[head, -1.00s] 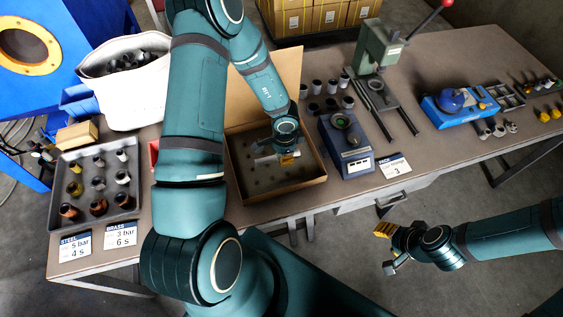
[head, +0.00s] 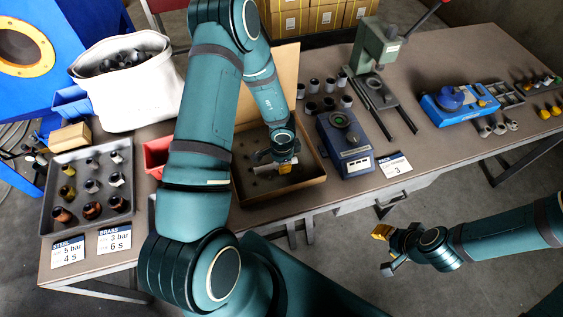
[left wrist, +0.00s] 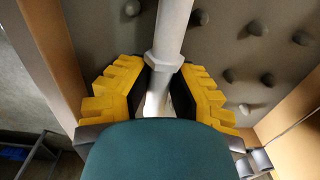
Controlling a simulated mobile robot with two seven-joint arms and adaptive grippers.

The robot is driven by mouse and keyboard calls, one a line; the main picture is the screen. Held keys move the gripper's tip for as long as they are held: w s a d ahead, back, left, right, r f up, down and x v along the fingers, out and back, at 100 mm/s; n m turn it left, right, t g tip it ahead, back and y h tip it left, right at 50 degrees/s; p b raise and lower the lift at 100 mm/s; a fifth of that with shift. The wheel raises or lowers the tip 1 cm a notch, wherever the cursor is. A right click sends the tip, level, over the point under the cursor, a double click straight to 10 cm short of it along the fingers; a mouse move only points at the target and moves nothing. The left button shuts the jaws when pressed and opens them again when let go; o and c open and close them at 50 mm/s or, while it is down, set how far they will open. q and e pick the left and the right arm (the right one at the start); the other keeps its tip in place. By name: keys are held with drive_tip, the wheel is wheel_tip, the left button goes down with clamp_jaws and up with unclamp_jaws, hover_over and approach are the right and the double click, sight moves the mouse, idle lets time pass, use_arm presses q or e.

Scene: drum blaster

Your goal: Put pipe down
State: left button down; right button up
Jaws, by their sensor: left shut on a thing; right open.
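My left gripper (head: 284,166) is inside the open cardboard box (head: 262,202), above its pegged floor. It is shut on a light grey pipe (left wrist: 172,35), with its yellow fingers on both sides of it in the left wrist view. The pipe has a wider collar near the fingers and stretches away across the dark floor panel with round pegs (left wrist: 207,75). I cannot tell whether the pipe touches the box floor. My right gripper (head: 384,247) is open and empty, in front of the table.
Right of the box stand a blue device (head: 345,142) and a green press (head: 380,60). A grey tray of fittings (head: 62,155), a red bin (head: 155,158) and a white bin (head: 125,85) are at left. My left arm hides part of the table.

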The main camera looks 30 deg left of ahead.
use_arm(q)
drive_tip(key=shift+s+f, duration=0.3)
drive_tip(key=shift+f, duration=0.15)
drive_tip(key=c, duration=1.2)
unclamp_jaws()
drive_tip(key=shift+s+f, duration=0.1)
drive_tip(key=shift+r, duration=0.5)
wheel_tip(320, 180, up, 12)
drive_tip(key=p, duration=0.6)
drive_tip(key=s+d+n+h, duration=0.1)
drive_tip(key=s+d+n, duration=0.1)
drive_tip(key=d, duration=0.3)
drive_tip(key=s+d+n+t+h, duration=0.1)
drive_tip(key=s+d+n, duration=0.2)
drive_tip(key=d, duration=0.3)
drive_tip(key=s+d+n+t+h, duration=0.1)
drive_tip(key=s+d+n+h, duration=0.1)
drive_tip(key=d+n, duration=0.3)
drive_tip(key=shift+s+d+b, duration=0.3)
drive_tip(key=shift+s+d, duration=0.1)
drive_tip(key=shift+f, duration=0.1)
